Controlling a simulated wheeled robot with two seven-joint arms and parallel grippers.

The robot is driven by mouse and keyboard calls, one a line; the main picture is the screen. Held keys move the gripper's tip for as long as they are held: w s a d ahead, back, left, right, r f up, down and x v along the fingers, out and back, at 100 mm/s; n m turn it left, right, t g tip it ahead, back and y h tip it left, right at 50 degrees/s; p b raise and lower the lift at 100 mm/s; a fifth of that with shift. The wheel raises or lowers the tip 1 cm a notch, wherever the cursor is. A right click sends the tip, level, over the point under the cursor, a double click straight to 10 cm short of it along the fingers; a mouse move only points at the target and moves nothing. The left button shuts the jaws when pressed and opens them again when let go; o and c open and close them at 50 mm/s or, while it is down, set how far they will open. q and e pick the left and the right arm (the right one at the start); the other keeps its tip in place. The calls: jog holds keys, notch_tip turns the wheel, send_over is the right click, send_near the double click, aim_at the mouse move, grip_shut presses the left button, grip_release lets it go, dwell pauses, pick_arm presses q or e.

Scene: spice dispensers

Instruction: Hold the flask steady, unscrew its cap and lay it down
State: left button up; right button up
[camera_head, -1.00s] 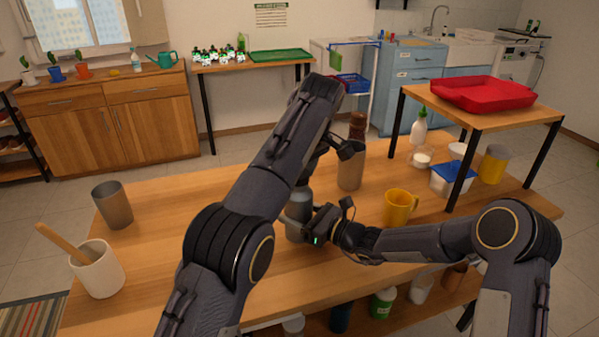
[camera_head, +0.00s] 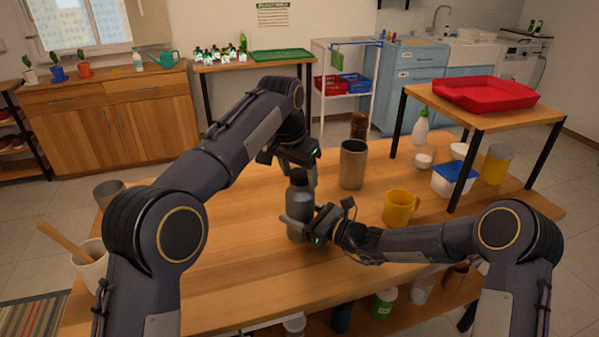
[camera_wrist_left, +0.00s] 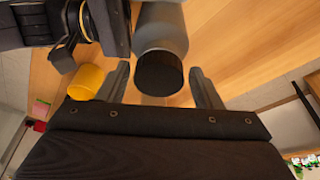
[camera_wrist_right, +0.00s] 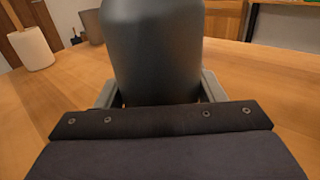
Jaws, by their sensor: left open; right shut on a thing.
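The flask (camera_head: 300,203) is a dark grey bottle standing upright on the wooden table. My right gripper (camera_head: 298,226) is shut around its lower body; the flask body also fills the right wrist view (camera_wrist_right: 152,55). The black cap (camera_wrist_left: 159,73) is on top of the flask and faces the left wrist camera. It also shows in the head view (camera_head: 298,176). My left gripper (camera_wrist_left: 166,88) is open, with one finger on each side of the cap and a gap visible on both sides. In the head view the left gripper (camera_head: 305,177) is above and behind the flask.
A metal tumbler (camera_head: 352,165) stands behind right of the flask and a yellow mug (camera_head: 398,208) to its right. A brown mill (camera_head: 358,126) is farther back. A white crock (camera_head: 92,262) with a wooden handle is at the left. The table left of the flask looks clear.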

pick_arm(q)
jog(key=m+g, duration=0.1)
jog(key=m, duration=0.3)
jog(key=shift+w+h, duration=0.1)
jog(key=shift+h, duration=0.3)
jog(key=m+g, duration=0.1)
jog(key=m, duration=0.4)
jog(key=shift+m, duration=0.3)
jog(key=shift+c, duration=0.2)
jog(key=c, duration=1)
jog(key=shift+o, duration=0.2)
jog(key=n, duration=0.4)
jog(key=shift+t, duration=0.4)
jog(key=n, duration=0.4)
jog(key=shift+n+t+y, duration=0.3)
jog(key=shift+t+y, duration=0.1)
jog(key=o, duration=0.5)
jog(key=shift+c, duration=1.2)
